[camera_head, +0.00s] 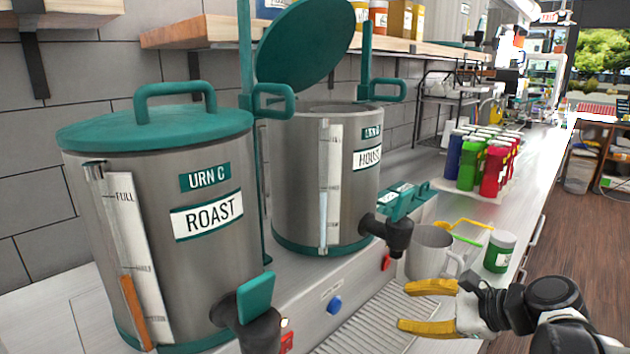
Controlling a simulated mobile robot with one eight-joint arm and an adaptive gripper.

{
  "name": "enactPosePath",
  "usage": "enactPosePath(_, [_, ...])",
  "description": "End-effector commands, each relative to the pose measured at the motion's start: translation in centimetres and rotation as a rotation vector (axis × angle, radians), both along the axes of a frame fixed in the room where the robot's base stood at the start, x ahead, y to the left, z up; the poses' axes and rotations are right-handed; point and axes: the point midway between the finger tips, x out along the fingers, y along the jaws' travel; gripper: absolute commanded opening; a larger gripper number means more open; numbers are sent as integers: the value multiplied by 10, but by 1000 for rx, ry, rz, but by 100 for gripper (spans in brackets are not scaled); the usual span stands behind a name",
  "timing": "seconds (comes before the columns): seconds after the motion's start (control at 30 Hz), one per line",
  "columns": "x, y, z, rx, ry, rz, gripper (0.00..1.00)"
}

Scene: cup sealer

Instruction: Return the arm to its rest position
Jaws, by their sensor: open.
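My gripper (428,307) is at the lower right, with two yellow fingers spread apart and nothing between them. It is over the front of the counter, near the drip grate (372,322). My black arm reaches in from the lower right corner; the rest of it is out of view. A grey mug (428,250) stands behind my gripper, close to the tap (390,233) of the urn labelled HOUSE (300,195). That urn's green lid (305,42) is raised.
The urn labelled ROAST (165,255) is closed at the left. A green jar (499,251) stands right of the mug. Several coloured bottles (468,163) stand farther back. A wooden shelf (200,33) runs along the wall. Open floor (590,240) lies to the right.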

Motion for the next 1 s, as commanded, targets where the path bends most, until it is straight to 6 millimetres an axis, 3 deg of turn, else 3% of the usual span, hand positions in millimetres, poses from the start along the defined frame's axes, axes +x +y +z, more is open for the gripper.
enactPosePath(0.03, [-15,14,-3,-128,-31,68,46])
enactPosePath(0.2, [-63,30,-16,-612,-168,350,46])
enactPosePath(0.4, [-115,25,-23,-1145,-344,747,46])
enactPosePath(0.5, [-132,18,-23,-1349,-416,921,46])
enactPosePath(0.7, [-147,9,-20,-1567,-492,1118,46])
enactPosePath(1.0, [-147,8,-20,-1585,-497,1135,46])
